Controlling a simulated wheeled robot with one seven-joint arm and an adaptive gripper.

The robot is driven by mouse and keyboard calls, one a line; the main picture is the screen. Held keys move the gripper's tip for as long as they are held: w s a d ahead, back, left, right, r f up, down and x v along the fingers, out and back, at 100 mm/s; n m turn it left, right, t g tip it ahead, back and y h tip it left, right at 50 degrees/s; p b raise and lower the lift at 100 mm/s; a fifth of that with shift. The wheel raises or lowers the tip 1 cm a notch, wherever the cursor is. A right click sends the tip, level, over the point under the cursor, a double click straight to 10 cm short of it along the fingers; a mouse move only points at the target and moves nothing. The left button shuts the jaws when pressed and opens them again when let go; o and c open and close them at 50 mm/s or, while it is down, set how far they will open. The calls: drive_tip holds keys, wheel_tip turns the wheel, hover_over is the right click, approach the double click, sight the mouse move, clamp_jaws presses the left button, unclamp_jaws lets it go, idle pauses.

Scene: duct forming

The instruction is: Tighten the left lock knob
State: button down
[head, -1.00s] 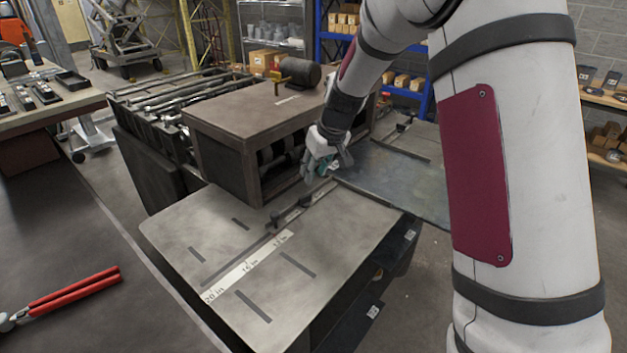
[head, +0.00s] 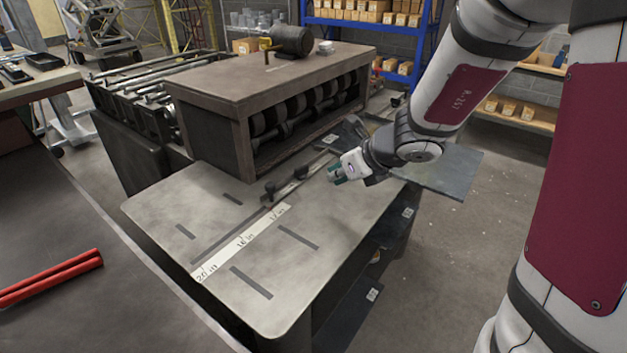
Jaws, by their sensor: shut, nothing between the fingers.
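Two small dark knobs stand on the guide bar across the metal feed table (head: 200,210). The left one (head: 270,191) is nearer the printed scale, and the other (head: 300,171) is a little farther right and back. My gripper (head: 334,175) has teal fingertips pointing left. It is shut and empty, above the right part of the table, to the right of both knobs and apart from them. How far each knob is turned cannot be told.
A brown machine housing with rollers (head: 255,75) rises behind the table. A scale strip (head: 240,243) and several dark slots mark the table top. A flat metal sheet (head: 450,170) lies right of my gripper.

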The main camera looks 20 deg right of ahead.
sight(301, 172)
drive_tip(key=b+x, duration=0.3)
drive_tip(key=x, duration=0.7)
drive_tip(key=shift+w+f, duration=0.1)
drive_tip(key=shift+f, duration=0.1)
drive_tip(key=shift+w+a+r+p, duration=0.15)
drive_tip(key=shift+w+a, duration=0.05)
drive_tip(key=shift+w, duration=0.3)
drive_tip(key=shift+w+a+r+p, duration=0.15)
drive_tip(key=shift+w+a, duration=0.1)
drive_tip(key=shift+w, duration=0.3)
drive_tip(key=shift+w+a, duration=0.25)
drive_tip(key=shift+w, duration=0.4)
drive_tip(key=shift+w+a+b, duration=0.15)
drive_tip(key=shift+a+b, duration=0.4)
drive_tip(key=shift+b, duration=0.15)
drive_tip(key=shift+w+a+b, duration=0.15)
drive_tip(key=shift+a+b, duration=0.45)
drive_tip(key=shift+b, duration=0.1)
idle(0.9)
